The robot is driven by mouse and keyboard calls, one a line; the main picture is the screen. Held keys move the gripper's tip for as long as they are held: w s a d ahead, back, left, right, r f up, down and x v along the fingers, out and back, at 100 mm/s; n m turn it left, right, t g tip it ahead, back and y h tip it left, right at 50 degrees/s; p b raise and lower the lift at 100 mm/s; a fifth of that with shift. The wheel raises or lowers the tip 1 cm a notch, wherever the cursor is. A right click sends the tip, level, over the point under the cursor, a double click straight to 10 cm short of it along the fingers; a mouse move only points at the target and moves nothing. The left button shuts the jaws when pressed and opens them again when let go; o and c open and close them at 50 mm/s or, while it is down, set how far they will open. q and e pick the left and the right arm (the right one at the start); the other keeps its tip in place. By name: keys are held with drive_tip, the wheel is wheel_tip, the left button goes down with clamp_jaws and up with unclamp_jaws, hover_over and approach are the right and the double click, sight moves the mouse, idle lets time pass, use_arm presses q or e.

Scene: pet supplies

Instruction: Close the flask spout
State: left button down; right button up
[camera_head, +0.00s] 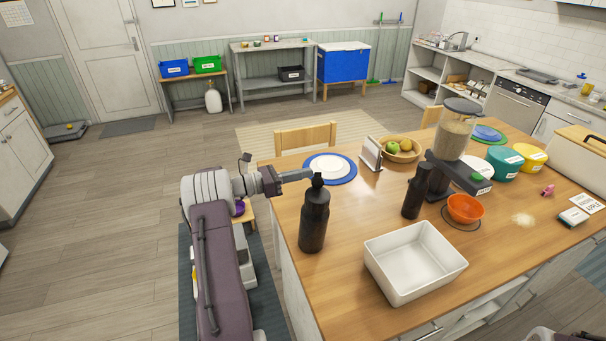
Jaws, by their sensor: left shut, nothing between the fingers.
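A black flask (314,222) stands upright near the left edge of the wooden table. Its small cap and spout (318,181) are at the top; the picture is too small to tell the spout's exact position. My left gripper (309,174) comes in from the left, with its fingers shut and empty. Its tips are at the flask's top, just left of the spout and at about its height. I cannot tell whether they touch it. My right gripper is not in view.
A white basin (414,266) and a dark upright cylinder (414,197) stand right of the flask. A blue-rimmed plate (330,168) lies behind it. Farther right are an orange bowl (466,208), a food dispenser (456,135) and several tubs. The table just right of the flask is clear.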

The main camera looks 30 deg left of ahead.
use_arm(q)
drive_tip(key=c, duration=1.6)
unclamp_jaws()
drive_tip(key=shift+p+v, duration=0.45)
drive_tip(key=shift+v, duration=4.8)
drive_tip(key=b+v, duration=0.2)
drive_tip(key=v, duration=0.7)
drive_tip(key=shift+b, duration=0.35)
